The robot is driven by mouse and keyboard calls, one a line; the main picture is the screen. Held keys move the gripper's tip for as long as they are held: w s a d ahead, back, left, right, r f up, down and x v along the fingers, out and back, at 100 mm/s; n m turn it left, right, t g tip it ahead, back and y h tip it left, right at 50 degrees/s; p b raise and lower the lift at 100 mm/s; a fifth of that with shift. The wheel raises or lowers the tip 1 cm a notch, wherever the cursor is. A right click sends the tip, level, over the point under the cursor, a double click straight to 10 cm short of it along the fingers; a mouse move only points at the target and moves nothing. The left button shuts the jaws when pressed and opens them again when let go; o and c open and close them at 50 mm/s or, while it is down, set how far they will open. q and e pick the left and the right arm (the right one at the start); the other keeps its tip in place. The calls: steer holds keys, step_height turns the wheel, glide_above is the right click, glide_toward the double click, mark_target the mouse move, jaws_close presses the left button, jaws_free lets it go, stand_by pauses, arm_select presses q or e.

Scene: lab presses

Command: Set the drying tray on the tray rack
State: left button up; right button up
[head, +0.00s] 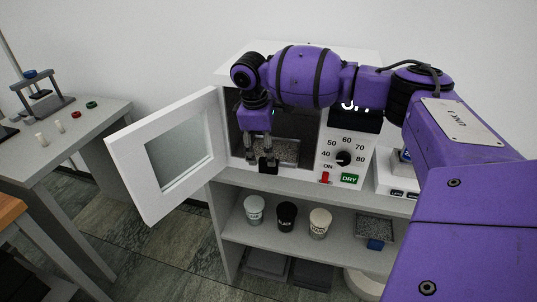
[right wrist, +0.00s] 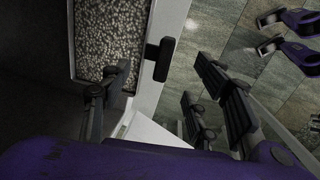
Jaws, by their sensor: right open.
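A drying tray (head: 289,150) full of grey speckled grains sits inside the open drying oven (head: 334,175), with a black handle (head: 268,166) at its front. In the right wrist view, the tray's grainy bed (right wrist: 110,35) and black handle (right wrist: 158,62) show close up. My right gripper (head: 259,152) points down at the oven opening, just above and behind the handle. Its fingers (right wrist: 172,88) are spread apart, with the handle showing between them and nothing clasped. I cannot make out the tray rack with certainty. My left gripper is not in view.
The oven door (head: 165,155) stands wide open to the left. On the shelf below are several cups (head: 287,217) and another grainy tray (head: 375,227) with a blue handle. A grey side table (head: 70,150) with small items stands at left. Tiled floor lies between.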

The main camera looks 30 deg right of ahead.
steer(key=f, duration=0.1)
steer(key=d+f, duration=0.1)
steer(key=f, duration=0.1)
steer(key=shift+s+d+f, duration=0.1)
steer(key=shift+s+f, duration=0.05)
steer(key=shift+f, duration=0.05)
steer(key=f, duration=0.2)
steer(key=shift+d+f, duration=0.25)
steer(key=shift+f, duration=0.05)
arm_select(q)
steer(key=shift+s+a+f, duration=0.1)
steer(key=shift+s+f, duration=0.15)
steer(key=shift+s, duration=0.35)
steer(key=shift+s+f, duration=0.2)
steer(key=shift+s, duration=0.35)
arm_select(e)
steer(key=shift+w, duration=0.2)
jaws_close()
